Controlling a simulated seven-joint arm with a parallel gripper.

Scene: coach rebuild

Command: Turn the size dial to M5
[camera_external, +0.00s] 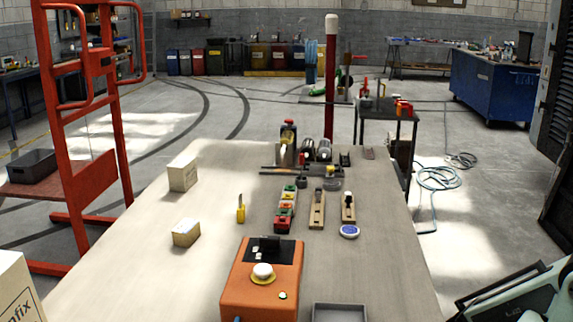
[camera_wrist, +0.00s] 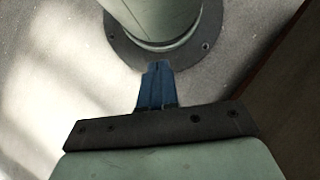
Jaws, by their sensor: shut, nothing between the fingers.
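An orange box (camera_external: 238,291) stands at the near middle of the bench in the external view. On its top is a round white knob (camera_external: 262,271) on a yellow ring, which looks like the size dial. Its markings are too small to read, so I cannot tell its setting. A dark panel with small white labels (camera_external: 257,254) is behind the knob. My gripper (camera_wrist: 158,66) shows in the wrist view with its blue fingers shut and empty. It points at the floor beside a pale green column on a round grey flange, away from the box.
A grey tray (camera_external: 339,313) is right of the orange box. Behind stand red and green blocks (camera_external: 284,212), wooden planes (camera_external: 317,210) and a blue round tin (camera_external: 349,231). Cartons (camera_external: 186,233) and a yellow tool (camera_external: 241,211) are at left. The bench between them is clear.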

